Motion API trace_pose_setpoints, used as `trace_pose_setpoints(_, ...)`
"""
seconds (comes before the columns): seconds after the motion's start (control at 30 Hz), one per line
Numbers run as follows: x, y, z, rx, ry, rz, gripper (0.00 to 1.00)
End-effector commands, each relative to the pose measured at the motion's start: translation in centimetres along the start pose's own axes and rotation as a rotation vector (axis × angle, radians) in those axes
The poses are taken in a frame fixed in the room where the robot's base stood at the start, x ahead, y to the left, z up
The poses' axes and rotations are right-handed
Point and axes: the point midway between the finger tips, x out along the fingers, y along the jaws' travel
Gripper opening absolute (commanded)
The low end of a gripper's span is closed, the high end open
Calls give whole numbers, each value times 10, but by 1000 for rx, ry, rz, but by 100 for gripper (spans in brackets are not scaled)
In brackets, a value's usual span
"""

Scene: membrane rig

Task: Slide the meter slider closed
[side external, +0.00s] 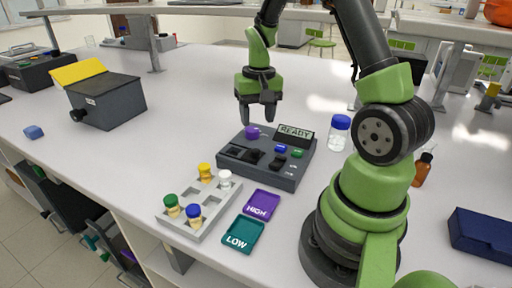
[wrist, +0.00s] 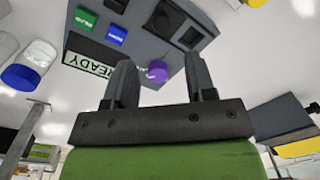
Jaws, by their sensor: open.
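The grey meter (side external: 262,178) sits on the bench with a READY display (side external: 295,134), which also shows upside down in the wrist view (wrist: 88,57). A purple knob (side external: 252,132) stands at its back left and shows between my fingertips in the wrist view (wrist: 158,72). A dark recessed slot (side external: 240,153) with black parts lies in the meter's top; it also shows in the wrist view (wrist: 166,20). I cannot tell for sure which part is the slider. My gripper (side external: 258,117) is open and empty, pointing down above the meter's back edge, apart from it.
A grey rack (side external: 195,222) with several coloured-cap vials stands in front of the meter, beside purple HIGH (side external: 262,204) and teal LOW (side external: 242,235) trays. A blue-capped jar (side external: 339,133) stands to the right. A dark box with a yellow lid (side external: 110,100) stands left. The bench between is clear.

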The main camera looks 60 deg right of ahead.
Motion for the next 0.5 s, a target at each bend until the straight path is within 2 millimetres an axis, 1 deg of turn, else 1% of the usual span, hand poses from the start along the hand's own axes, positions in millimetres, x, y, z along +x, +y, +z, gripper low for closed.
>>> trace_pose_setpoints(0.3,57,0,2,-1,-7,1,50)
trace_pose_setpoints(0.4,73,0,2,-1,-5,1,50)
trace_pose_setpoints(0.5,84,0,1,-1,-4,0,50)
